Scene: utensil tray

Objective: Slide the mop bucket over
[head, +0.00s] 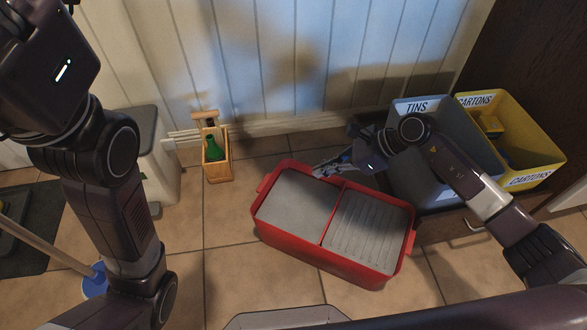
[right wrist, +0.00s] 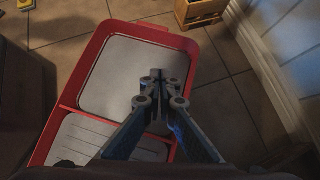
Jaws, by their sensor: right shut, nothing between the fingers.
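The red mop bucket (head: 318,268) stands on the tiled floor in the middle of the head view. It is a low rectangular tub with a plain grey part on the left and a ribbed grey part on the right. It also shows in the right wrist view (right wrist: 97,45). My right gripper (head: 328,166) is at the bucket's back long side. In the right wrist view its shut, empty fingers (right wrist: 157,77) overlap the bucket's inside near that rim; I cannot tell whether they touch it. My left arm shows at the left, but its gripper is out of view.
A grey bin marked TINS (head: 432,185) and a yellow bin marked CARTONS (head: 540,150) stand at the right. A wooden carrier (head: 218,172) with a green bottle (head: 213,150) stands by the wall. A wooden-handled tool (head: 45,246) is at left.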

